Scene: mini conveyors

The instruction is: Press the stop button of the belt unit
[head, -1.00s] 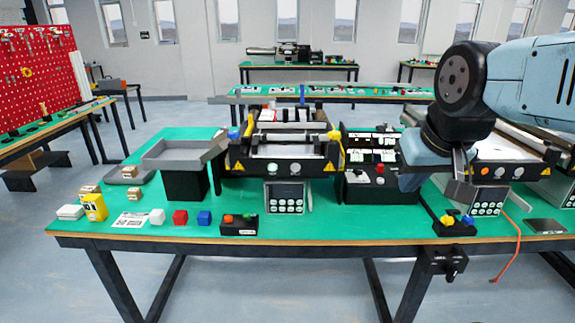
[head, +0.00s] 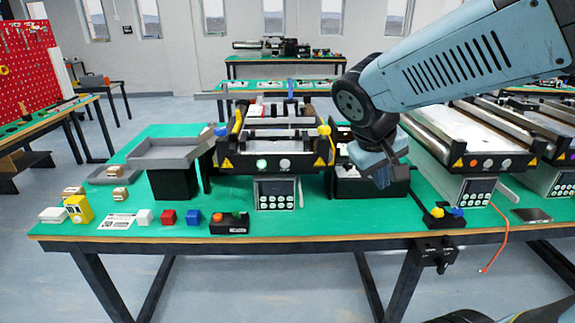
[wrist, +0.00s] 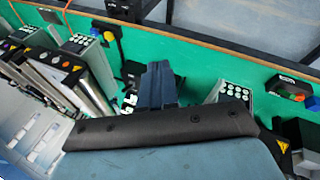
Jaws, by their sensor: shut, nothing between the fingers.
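The middle belt unit (head: 305,162) stands on the green bench in the head view. Its black front panel carries a green-lit button (head: 261,164) and a pale button (head: 284,164). No readable label tells which button is stop. My gripper (head: 382,178) hangs right of the middle unit, before a black box. In the wrist view my gripper (wrist: 158,72) has its fingers together and empty, above the bench, apart from any button.
A second belt unit (head: 478,162) with an orange-lit button stands to the right. A box with yellow and blue knobs (head: 443,217) sits below it. A grey tray (head: 172,153) and small cubes are at the left. The bench front below the middle unit is largely clear.

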